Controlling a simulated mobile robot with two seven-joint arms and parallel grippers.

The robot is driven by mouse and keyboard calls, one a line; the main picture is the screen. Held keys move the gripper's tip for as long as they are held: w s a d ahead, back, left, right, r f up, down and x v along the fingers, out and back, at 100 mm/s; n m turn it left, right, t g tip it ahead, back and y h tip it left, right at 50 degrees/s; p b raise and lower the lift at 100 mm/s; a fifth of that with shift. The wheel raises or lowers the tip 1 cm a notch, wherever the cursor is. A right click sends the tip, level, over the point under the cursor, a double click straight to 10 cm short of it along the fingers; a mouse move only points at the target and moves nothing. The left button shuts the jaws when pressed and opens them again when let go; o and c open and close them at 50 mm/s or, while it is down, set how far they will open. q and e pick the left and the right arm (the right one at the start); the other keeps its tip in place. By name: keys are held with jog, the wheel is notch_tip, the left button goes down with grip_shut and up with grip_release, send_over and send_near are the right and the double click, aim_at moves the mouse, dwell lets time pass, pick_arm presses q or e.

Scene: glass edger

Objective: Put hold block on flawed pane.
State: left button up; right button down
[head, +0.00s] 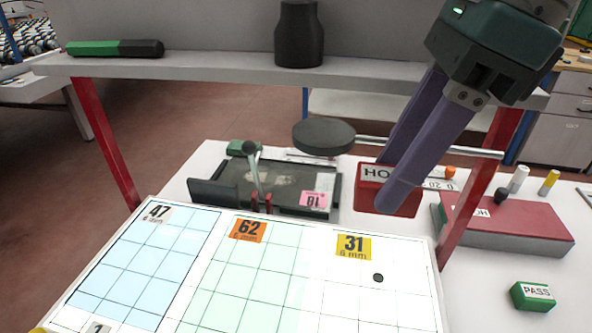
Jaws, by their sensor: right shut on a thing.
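My right gripper (390,195) comes down from the upper right. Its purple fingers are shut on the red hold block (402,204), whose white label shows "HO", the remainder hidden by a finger. The block is held above the table, just behind the far edge of the panes. Three gridded panes lie side by side: a blue one (140,262) labelled 47, a green one (245,280) labelled 62, and a clear one (375,300) labelled 31. The clear pane bears a dark round spot (378,278). My left gripper is out of view.
A green PASS block (532,296) lies at the lower right. A red-topped box (510,222) stands behind it. A grey shelf (220,68) on red posts spans the back, with a dark disc on a rod (323,136) below. A black tray (285,187) sits behind the panes.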

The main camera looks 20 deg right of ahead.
jog(key=f+b, duration=0.3)
jog(key=f, duration=0.1)
jog(key=f+b, duration=0.3)
jog(key=f, duration=0.2)
jog(key=f+b, duration=0.3)
jog(key=f, duration=0.2)
jog(key=shift+s+f, duration=0.15)
jog(key=shift+s, duration=0.15)
notch_tip(320, 180, down, 5)
jog(key=b, duration=0.3)
jog(key=shift+f+b, duration=0.1)
jog(key=shift+b, duration=0.3)
jog(key=shift+r, duration=0.2)
jog(key=shift+f, duration=0.2)
jog(key=shift+c, duration=2.1)
grip_release()
